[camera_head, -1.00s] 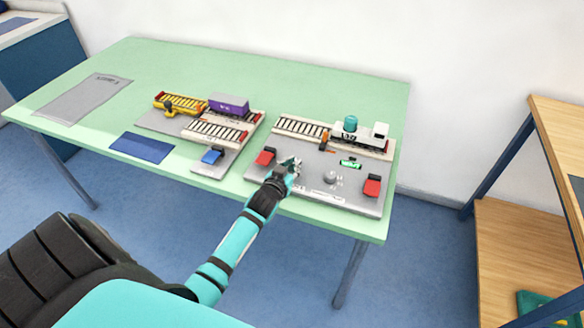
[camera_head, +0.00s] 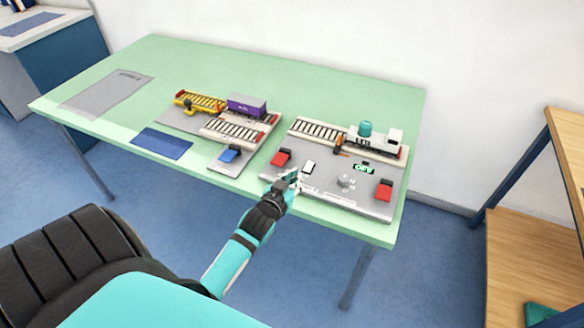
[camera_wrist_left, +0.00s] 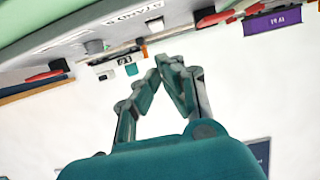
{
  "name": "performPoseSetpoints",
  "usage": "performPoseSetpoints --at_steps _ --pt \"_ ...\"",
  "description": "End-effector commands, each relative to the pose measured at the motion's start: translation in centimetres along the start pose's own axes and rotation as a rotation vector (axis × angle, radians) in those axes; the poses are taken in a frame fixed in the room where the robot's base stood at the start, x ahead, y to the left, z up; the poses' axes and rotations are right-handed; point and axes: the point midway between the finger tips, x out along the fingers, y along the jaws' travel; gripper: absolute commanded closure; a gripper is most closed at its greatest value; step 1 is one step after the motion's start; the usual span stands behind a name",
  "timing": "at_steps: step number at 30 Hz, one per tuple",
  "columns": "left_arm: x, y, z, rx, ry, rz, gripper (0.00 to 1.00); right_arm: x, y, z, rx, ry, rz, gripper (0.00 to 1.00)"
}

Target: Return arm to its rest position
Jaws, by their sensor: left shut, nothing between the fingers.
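My left gripper (camera_head: 297,181) is at the front edge of the right grey control board (camera_head: 325,187), in front of the white switch (camera_head: 308,167). Its fingers are shut with nothing between them. They also show together in the left wrist view (camera_wrist_left: 165,65), pointing toward the board. My left arm reaches in from the lower left. My right gripper is not in view.
The board carries red levers (camera_head: 282,157), a grey knob (camera_head: 346,181), a green-lit display (camera_head: 365,168) and a white locomotive (camera_head: 375,138). A second board with a purple container (camera_head: 246,105) stands left on the green table (camera_head: 330,85). A wooden shelf (camera_head: 530,225) is right.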

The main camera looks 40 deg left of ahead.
Motion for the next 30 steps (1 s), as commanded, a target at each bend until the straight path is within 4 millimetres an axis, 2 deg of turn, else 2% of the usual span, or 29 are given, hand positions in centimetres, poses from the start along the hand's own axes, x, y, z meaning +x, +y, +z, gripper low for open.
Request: performPoseSetpoints --at_steps 6,24,27,29,30 --pt "-1.5 0.0 0.3 -0.001 0.0 0.0 1.0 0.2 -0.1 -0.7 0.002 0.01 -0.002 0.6" --pt "-1.7 0.2 0.4 0.002 -0.012 0.002 1.0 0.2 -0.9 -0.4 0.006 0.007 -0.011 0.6" --pt "-3.0 1.1 1.4 0.023 -0.087 0.011 1.0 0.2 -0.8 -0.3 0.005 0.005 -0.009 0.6" --pt "-4.5 2.1 2.6 0.045 -0.173 0.024 1.0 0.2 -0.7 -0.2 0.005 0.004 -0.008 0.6" --pt "-6.0 2.9 3.5 0.066 -0.241 0.037 1.0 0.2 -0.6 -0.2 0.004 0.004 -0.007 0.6"
